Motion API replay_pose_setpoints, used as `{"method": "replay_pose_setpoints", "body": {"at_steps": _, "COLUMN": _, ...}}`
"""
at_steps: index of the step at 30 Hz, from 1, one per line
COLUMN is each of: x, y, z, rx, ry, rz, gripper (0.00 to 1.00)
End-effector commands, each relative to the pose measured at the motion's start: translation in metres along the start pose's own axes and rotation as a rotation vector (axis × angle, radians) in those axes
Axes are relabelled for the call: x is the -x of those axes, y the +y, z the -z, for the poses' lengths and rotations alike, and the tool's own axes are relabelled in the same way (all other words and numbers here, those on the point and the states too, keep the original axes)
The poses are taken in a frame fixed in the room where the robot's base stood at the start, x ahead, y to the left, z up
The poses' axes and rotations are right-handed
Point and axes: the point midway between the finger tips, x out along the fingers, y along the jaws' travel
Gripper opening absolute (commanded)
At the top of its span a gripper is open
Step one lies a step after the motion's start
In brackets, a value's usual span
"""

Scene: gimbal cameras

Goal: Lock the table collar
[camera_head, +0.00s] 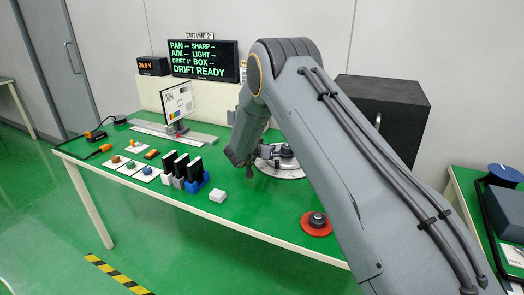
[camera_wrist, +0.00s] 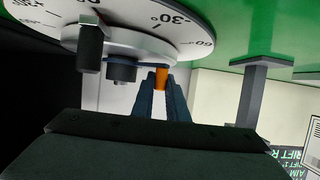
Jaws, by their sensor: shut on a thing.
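The round white table (camera_head: 292,172) with a dark centre piece stands at the back right of the green bench, partly hidden by my arm. In the wrist view its dial (camera_wrist: 184,20) shows angle marks, and the picture is upside down. An orange-ended lever (camera_wrist: 161,78) projects beside the collar at the table's hub. My gripper (camera_wrist: 163,98) is shut on the orange end, one dark finger on either side. In the head view my gripper (camera_head: 248,165) is at the table's left edge, and the lever is hidden there.
A dark knob (camera_wrist: 90,48) and a second dark cylinder (camera_wrist: 122,70) are close by the fingers. A test chart (camera_head: 178,103) stands left of my wrist. The screen (camera_head: 203,61) reads "DRIFT READY".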

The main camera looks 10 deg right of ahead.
Motion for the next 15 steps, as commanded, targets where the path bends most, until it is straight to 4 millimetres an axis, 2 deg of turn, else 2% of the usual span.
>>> {"method": "replay_pose_setpoints", "body": {"at_steps": 12, "x": -0.0015, "y": 0.0011, "z": 0.0018, "rx": -0.003, "ry": 0.002, "rz": -0.006, "gripper": 0.0}}
{"method": "replay_pose_setpoints", "body": {"at_steps": 13, "x": -0.0015, "y": 0.0012, "z": 0.0017, "rx": -0.003, "ry": 0.002, "rz": -0.006, "gripper": 0.18}}
{"method": "replay_pose_setpoints", "body": {"at_steps": 15, "x": -0.0014, "y": 0.0011, "z": 0.0017, "rx": -0.003, "ry": 0.002, "rz": -0.006, "gripper": 0.3}}
